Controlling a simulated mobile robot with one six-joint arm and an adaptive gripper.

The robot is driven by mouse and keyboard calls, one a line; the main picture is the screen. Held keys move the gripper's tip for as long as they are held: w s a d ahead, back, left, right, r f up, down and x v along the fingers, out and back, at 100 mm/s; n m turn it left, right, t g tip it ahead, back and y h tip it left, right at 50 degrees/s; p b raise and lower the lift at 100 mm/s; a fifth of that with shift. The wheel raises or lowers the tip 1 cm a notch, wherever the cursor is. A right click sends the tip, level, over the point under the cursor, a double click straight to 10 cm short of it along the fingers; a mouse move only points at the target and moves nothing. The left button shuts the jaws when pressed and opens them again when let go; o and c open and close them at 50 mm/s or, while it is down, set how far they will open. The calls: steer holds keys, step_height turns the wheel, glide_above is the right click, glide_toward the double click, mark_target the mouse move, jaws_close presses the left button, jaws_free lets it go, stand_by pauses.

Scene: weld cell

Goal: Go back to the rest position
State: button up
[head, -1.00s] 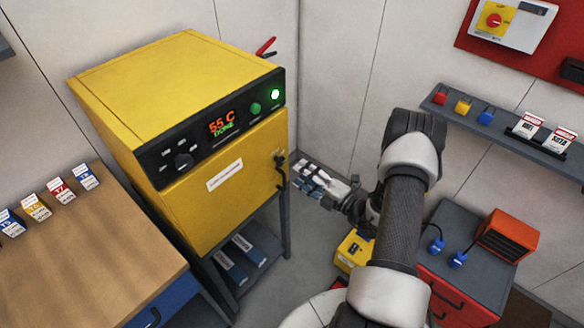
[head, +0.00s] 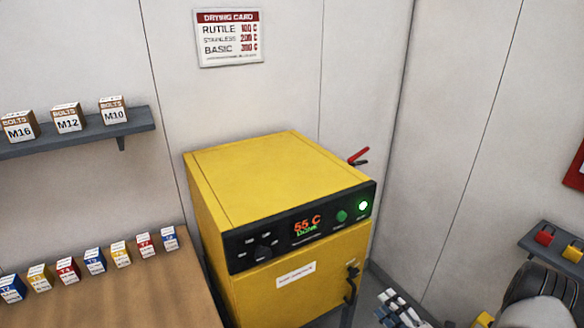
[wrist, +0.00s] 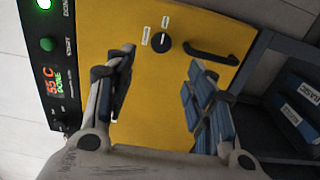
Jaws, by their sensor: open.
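My gripper (head: 398,312) shows at the bottom right edge of the head view, partly cut off, to the right of the yellow oven's door handle. In the wrist view my gripper (wrist: 160,95) has its two fingers spread wide, with nothing between them. Behind them is the yellow oven door (wrist: 150,100), shut, with a dark handle and a round knob. The yellow oven (head: 270,185) stands at the centre of the head view. Its display reads 55 C and DONE, and a green light is lit.
A wooden bench (head: 150,295) at the left bears several coloured labelled boxes. A wall shelf (head: 75,137) holds bolt boxes M16, M12 and M10. A drying card (head: 230,38) hangs above. Blue packs (wrist: 295,115) lie on a shelf below the oven in the wrist view.

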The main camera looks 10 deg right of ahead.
steer(key=s+a+r+n+g+y, duration=0.3)
steer(key=a+r+n+g+y, duration=0.6)
steer(key=a+r+n, duration=0.95)
steer(key=s+a+r+n+g+h, duration=0.2)
steer(key=s+a+n+g+h, duration=0.25)
steer(key=s+n, duration=0.4)
steer(key=s+a+r+n+g+h, duration=0.3)
steer(key=s+n+h, duration=0.25)
steer(key=n, duration=0.55)
steer(key=s+d+r+n+t+h, duration=0.4)
steer(key=s+d+n+h, duration=0.1)
steer(key=n, duration=0.7)
steer(key=shift+r, duration=0.3)
steer(key=shift+s, duration=0.1)
steer(key=shift+c, duration=0.6)
